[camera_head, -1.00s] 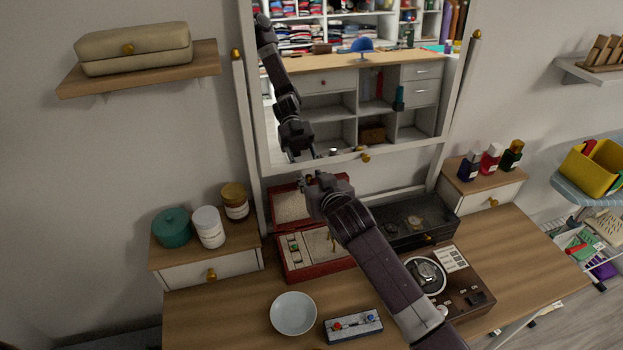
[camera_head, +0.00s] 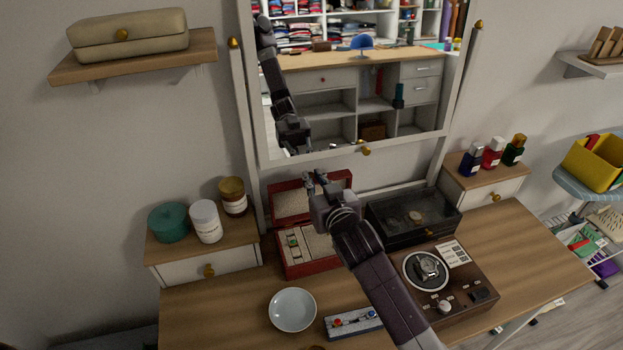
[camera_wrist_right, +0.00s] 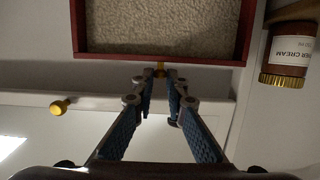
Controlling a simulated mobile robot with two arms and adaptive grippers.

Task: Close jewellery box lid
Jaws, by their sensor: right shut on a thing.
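The red jewellery box (camera_head: 312,268) stands on the table below the mirror, with a beige interior holding small jewellery pieces. Its red-framed lid (camera_head: 292,204) stands open and upright at the back; its beige lining also shows in the right wrist view (camera_wrist_right: 165,30). My right gripper (camera_head: 316,180) is at the lid's upper edge, partly covering the lid and box. In the right wrist view its fingertips (camera_wrist_right: 160,80) close around a small brass clasp (camera_wrist_right: 160,69) on the lid's edge. My left gripper is not in view.
A dark glass-topped box (camera_head: 412,215) stands right of the jewellery box. Jars (camera_head: 205,221) stand on the left drawer unit. The mirror (camera_head: 350,110) is close behind.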

